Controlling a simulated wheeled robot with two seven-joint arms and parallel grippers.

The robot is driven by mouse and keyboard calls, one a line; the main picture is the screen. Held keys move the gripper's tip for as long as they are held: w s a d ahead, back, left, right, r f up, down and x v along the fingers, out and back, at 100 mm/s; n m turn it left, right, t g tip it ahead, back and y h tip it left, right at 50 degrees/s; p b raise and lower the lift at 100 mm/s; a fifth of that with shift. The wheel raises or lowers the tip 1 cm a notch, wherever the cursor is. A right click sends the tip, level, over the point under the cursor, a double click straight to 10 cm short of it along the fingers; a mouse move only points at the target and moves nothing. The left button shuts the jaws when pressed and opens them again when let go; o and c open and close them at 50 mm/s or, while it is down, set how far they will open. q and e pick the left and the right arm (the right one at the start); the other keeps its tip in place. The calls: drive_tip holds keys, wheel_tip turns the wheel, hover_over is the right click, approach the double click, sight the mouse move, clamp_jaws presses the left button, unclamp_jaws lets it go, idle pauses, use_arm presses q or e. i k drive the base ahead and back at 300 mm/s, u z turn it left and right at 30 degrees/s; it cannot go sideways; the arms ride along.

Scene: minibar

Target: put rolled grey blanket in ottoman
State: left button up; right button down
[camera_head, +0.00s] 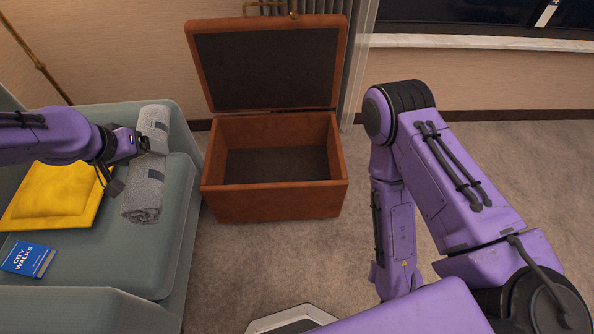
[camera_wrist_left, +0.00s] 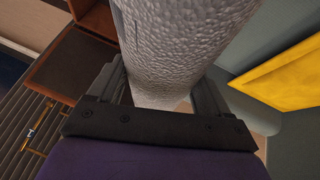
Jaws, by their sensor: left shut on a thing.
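The rolled grey blanket (camera_head: 145,193) is at the right side of the sofa seat in the head view, its length running away from me. My left gripper (camera_head: 148,148) comes in from the left and is shut on the roll near its middle. In the left wrist view the blanket (camera_wrist_left: 185,45) sits between the two fingers of the left gripper (camera_wrist_left: 165,95). I cannot tell whether the roll touches the seat. The brown ottoman (camera_head: 270,203) stands on the floor right of the sofa, its lid (camera_head: 268,68) up and its dark inside empty. My right gripper is out of view.
The grey-green sofa (camera_head: 120,258) holds a yellow cushion (camera_head: 60,190) and a blue book (camera_head: 28,259). My right arm is bent at the right. Carpet (camera_head: 250,270) is clear in front of the ottoman. A curtain and wall stand behind the lid.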

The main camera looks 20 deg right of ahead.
sight(277, 176)
drive_tip(key=z, duration=0.1)
drive_tip(key=k, duration=0.1)
drive_tip(key=z, duration=0.2)
drive_tip(key=i, duration=0.7)
drive_tip(key=z, duration=0.55)
